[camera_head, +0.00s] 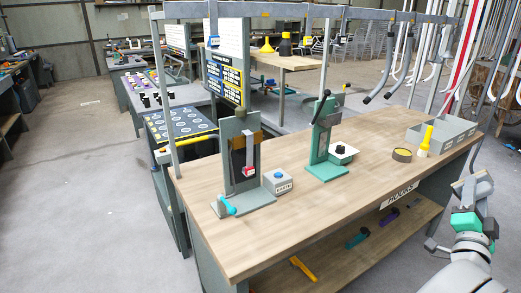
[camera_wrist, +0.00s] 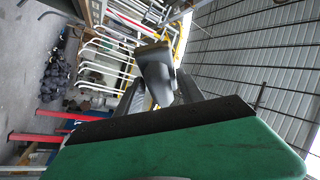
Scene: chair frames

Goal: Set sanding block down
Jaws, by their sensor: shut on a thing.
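My gripper (camera_head: 471,190) is raised off the right end of the wooden workbench (camera_head: 300,200), in front of the bench edge. In the wrist view, my gripper (camera_wrist: 160,88) is shut on a small grey block with a tan edge, the sanding block (camera_wrist: 154,70). It is held clear of the bench, and its far side is hidden. My own green housing fills the bottom of that view.
A grey open bin (camera_head: 455,135), a yellow bottle (camera_head: 425,140) and a tape roll (camera_head: 402,155) stand at the bench's right. A green press (camera_head: 322,145) and a grey fixture (camera_head: 240,160) stand further left. The front middle of the bench top is clear.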

